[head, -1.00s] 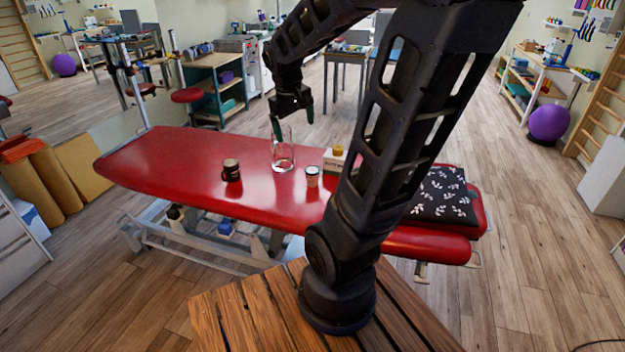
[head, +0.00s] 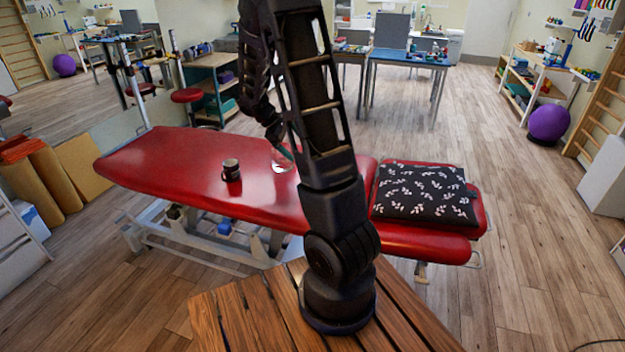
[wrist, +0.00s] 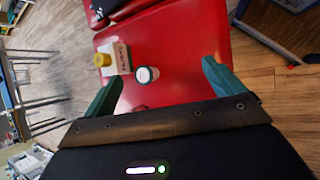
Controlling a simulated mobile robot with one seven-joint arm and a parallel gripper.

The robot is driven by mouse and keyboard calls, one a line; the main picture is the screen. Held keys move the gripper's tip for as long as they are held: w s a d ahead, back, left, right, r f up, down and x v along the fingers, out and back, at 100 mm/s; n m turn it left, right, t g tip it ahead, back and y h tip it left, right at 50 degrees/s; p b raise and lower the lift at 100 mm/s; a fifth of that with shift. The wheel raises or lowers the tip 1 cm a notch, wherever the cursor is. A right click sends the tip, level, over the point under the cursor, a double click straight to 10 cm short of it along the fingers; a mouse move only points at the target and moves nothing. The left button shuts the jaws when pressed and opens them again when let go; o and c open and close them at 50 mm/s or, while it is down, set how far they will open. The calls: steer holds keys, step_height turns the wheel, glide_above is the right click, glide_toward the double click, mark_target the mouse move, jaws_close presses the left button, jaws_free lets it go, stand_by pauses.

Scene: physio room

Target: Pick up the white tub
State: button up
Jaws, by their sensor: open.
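The white tub (wrist: 147,75) shows in the wrist view as a small round container with a pale lid, on the red treatment table (wrist: 178,50). My gripper (wrist: 160,76) is open, with its two green fingers wide apart. The tub appears between the fingers, nearer the left one, with table surface visible around it. The fingers do not appear to touch it. In the head view my arm hides the tub, and my gripper is mostly hidden behind my arm too.
A lettered box (wrist: 118,58) and a yellow-topped item (wrist: 102,60) stand close left of the tub. A clear glass vessel (head: 281,160), partly hidden, and a dark mug (head: 231,170) are on the table. A patterned black pillow (head: 425,194) lies at its right end.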

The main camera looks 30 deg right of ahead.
steer(key=w+d+f+n+t+h, duration=0.15)
steer(key=w+f+n+h, duration=0.35)
steer(key=f, duration=0.5)
steer(key=w+d+f+n+h, duration=0.25)
steer(key=w+f+n, duration=0.35)
steer(key=f, duration=0.4)
steer(key=shift+m, duration=0.7)
steer(key=shift+w+x, duration=0.15)
steer(key=shift+x, duration=1.6)
steer(key=shift+w+x, duration=0.15)
steer(key=shift+x, duration=1.65)
steer(key=shift+w+x, duration=0.2)
steer(key=shift+x, duration=1.55)
steer(key=shift+a+f, duration=0.1)
steer(key=c, duration=1.2)
